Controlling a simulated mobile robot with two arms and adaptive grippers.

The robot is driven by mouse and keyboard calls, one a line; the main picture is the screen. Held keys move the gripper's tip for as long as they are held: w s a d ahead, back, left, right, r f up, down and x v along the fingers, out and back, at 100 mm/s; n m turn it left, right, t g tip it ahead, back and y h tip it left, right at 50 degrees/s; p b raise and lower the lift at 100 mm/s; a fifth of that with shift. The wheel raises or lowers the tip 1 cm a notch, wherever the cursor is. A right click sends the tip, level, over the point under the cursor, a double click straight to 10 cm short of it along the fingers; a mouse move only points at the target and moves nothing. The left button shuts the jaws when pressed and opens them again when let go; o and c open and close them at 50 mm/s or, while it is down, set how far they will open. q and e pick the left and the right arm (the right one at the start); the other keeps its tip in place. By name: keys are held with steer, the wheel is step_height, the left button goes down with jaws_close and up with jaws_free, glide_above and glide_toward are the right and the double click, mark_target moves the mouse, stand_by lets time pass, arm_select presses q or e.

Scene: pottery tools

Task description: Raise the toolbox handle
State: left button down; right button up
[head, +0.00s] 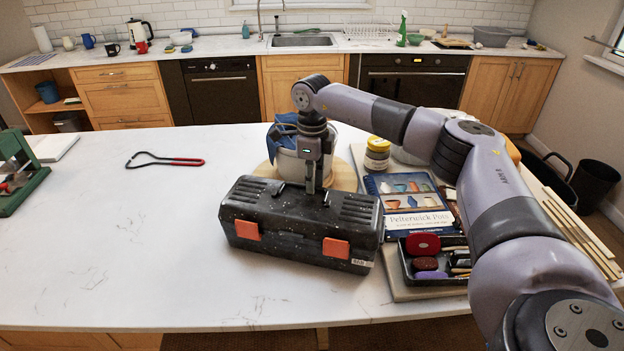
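The black speckled toolbox (262,218) stands closed on the white counter, with two orange latches on its front. Its handle cannot be made out clearly; the top middle of the lid is partly covered by my gripper. My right gripper (318,186) points straight down at the lid, a little right of its middle, with its fingertips at or just above the lid. The fingers look close together, but I cannot tell whether they are shut or hold the handle. My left gripper is not in view.
Behind the toolbox is a pot with blue cloth (284,135) on a round wooden board. A yellow-lidded jar (377,155), a pottery book (410,216) and a black tool tray (405,262) crowd the right. A red-handled tool (165,160) lies left; the front-left counter is clear.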

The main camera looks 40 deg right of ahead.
mark_target(306, 206)
jaws_close()
stand_by(0.3)
steer(key=shift+s+a+r+t+h+b, duration=0.25)
steer(key=shift+t+h+b, duration=0.5)
steer(key=shift+b, duration=0.4)
steer(key=a+t+h+b, duration=0.1)
steer(key=t+h+b, duration=0.1)
steer(key=b, duration=0.2)
steer(key=s+a+r+t+h+b, duration=0.1)
steer(key=h+b, duration=0.1)
steer(key=b, duration=0.3)
steer(key=s+t+h+b, duration=0.1)
steer(key=t+h+b, duration=0.1)
steer(key=b, duration=0.3)
steer(key=shift+s+a+r+t+h, duration=0.1)
steer(key=shift+a+r+t+h, duration=0.25)
steer(key=shift+h, duration=0.2)
steer(key=shift+s+a+r+t+h+b, duration=0.2)
steer(key=shift+s+a+t+h+b, duration=0.15)
steer(key=shift+t+h+b, duration=0.35)
steer(key=shift+s+a+t+h, duration=0.25)
steer(key=shift+a+t+h, duration=0.25)
steer(key=shift+h, duration=0.4)
steer(key=shift+d+f, duration=0.1)
